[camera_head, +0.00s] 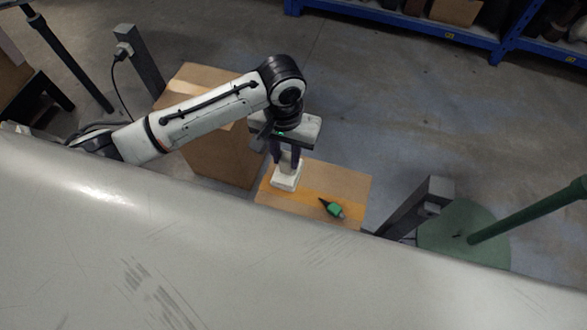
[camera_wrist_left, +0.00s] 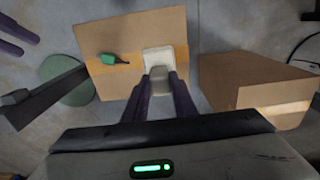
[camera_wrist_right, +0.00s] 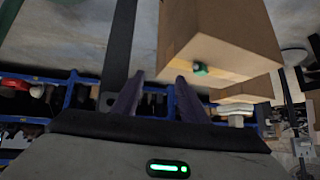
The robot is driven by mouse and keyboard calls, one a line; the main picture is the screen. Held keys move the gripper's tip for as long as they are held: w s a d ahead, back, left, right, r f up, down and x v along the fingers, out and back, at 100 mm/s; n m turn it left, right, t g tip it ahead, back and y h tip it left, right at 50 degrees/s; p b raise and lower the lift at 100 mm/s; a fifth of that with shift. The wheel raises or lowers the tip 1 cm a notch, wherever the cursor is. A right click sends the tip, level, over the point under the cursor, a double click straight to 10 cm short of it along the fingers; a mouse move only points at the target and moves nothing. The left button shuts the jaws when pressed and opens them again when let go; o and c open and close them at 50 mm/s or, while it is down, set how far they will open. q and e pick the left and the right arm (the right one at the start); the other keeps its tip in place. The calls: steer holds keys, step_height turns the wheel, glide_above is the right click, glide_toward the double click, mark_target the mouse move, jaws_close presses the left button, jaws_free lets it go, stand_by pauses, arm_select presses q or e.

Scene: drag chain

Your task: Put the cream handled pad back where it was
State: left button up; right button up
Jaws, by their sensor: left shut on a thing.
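The cream handled pad (camera_head: 286,181) is a pale block with an upright handle, at the left part of the top of a low cardboard carton (camera_head: 350,184). My left gripper (camera_head: 286,161) points down above the pad, its dark fingers shut on the handle. In the left wrist view the pad (camera_wrist_left: 158,57) lies flat over the carton top (camera_wrist_left: 118,30), beyond the fingertips (camera_wrist_left: 160,77). I cannot tell whether its base touches the carton. My right gripper shows only in the right wrist view (camera_wrist_right: 158,82), its fingers apart with nothing between them.
A green tool with a dark tip (camera_head: 333,209) lies on the same carton, right of the pad. A taller carton (camera_head: 215,150) stands left of it. A grey post (camera_head: 415,207) and a green round base (camera_head: 465,235) stand to the right. Blue shelving (camera_head: 470,38) is at the back.

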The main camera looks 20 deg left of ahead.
mark_target(287, 176)
arm_select(q)
steer(key=f, duration=0.2)
steer(key=f+b, duration=0.1)
steer(key=f, duration=0.2)
steer(key=shift+s+f, duration=0.2)
steer(key=shift+f, duration=0.1)
step_height(287, 176, down, 4)
steer(key=shift+r+b, duration=0.15)
steer(key=shift+b, duration=0.4)
steer(key=shift+f, duration=0.2)
steer(key=o, duration=0.9)
arm_select(e)
steer(key=shift+s+a+f, duration=0.15)
steer(key=shift+f, duration=0.2)
steer(key=shift+s+a+f, duration=0.15)
steer(key=shift+f, duration=0.2)
arm_select(q)
steer(key=shift+r, duration=0.15)
